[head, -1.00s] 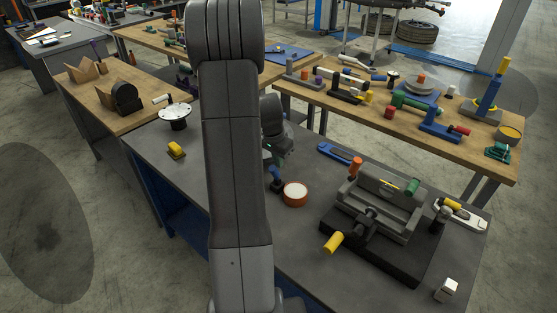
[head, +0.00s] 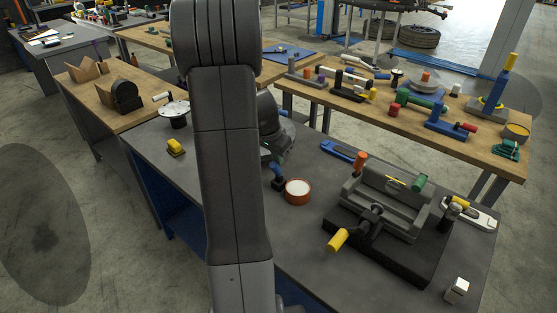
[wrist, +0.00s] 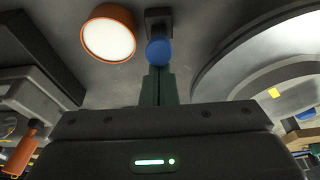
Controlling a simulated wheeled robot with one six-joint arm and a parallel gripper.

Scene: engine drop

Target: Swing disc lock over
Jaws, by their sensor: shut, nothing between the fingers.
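A blue-knobbed lever on a dark base, which I take to be the disc lock (wrist: 159,52), stands on the grey bench in the wrist view. It shows in the head view as a small blue piece (head: 278,172) just right of my arm. A large pale grey round part (wrist: 225,82) lies to its right in the wrist view; my arm seems to hide it in the head view. My gripper (wrist: 157,74) has green fingers, shut and empty, with tips right at the blue knob; contact cannot be told. In the head view my gripper (head: 276,158) is partly hidden.
An orange-rimmed round tin (head: 298,191) stands close beside the blue lever. A dark vise-like fixture (head: 385,210) with yellow, orange and green handles fills the bench's right. A blue tool (head: 342,151) lies behind.

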